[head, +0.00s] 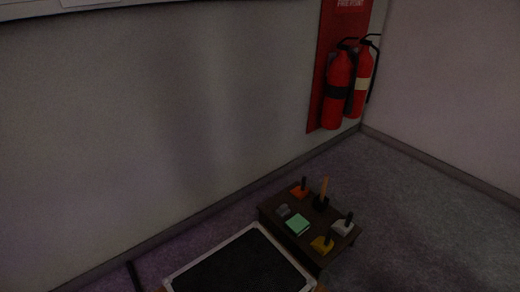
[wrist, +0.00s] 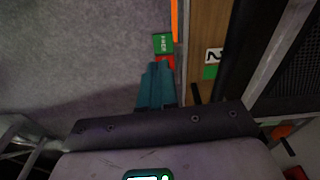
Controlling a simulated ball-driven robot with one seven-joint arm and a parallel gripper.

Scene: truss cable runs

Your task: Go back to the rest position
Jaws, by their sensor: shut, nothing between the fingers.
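My gripper (wrist: 157,66) shows in the wrist view, with its two teal fingers side by side, shut and empty. Just beyond the fingertips are a green tag (wrist: 163,43) with small lettering and a red piece (wrist: 166,61); I cannot tell whether the fingertips touch the red piece. My gripper does not show in the head view.
In the head view, a low dark table (head: 318,249) holds several small items. Red extinguishers (head: 340,75) hang by the corner.

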